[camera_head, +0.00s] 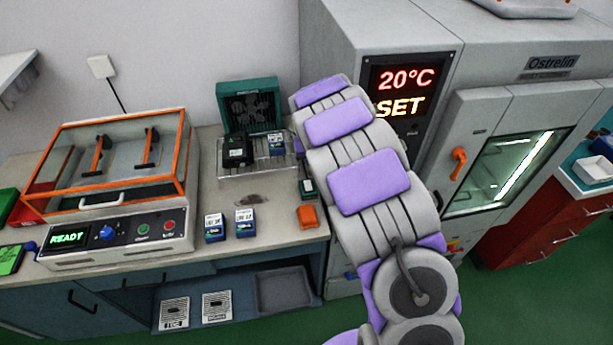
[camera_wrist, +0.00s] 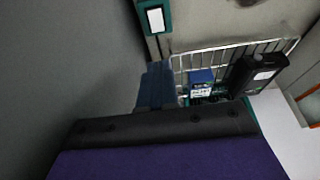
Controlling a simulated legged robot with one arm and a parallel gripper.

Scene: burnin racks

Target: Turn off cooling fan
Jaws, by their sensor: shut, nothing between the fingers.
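The cooling fan (camera_head: 250,103) is a teal box with a dark fan grille. It stands against the wall at the back of the bench in the head view, left of my arm. In the wrist view only a thin teal edge, likely the fan housing, shows behind my gripper's body. My gripper (camera_wrist: 157,72) is shut and empty; its blue-grey fingers point toward the bench beside the wire rack (camera_wrist: 234,48). In the head view my arm hides most of my gripper. The fan's switch cannot be made out.
The wire rack holds a black device (camera_head: 236,150) and a small blue box (camera_head: 276,145). A teal handheld device (camera_wrist: 155,17) lies near my fingers. The grey chamber (camera_head: 400,45) stands close right. Blue boxes (camera_head: 245,223) and an orange item (camera_head: 307,216) are at the bench front.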

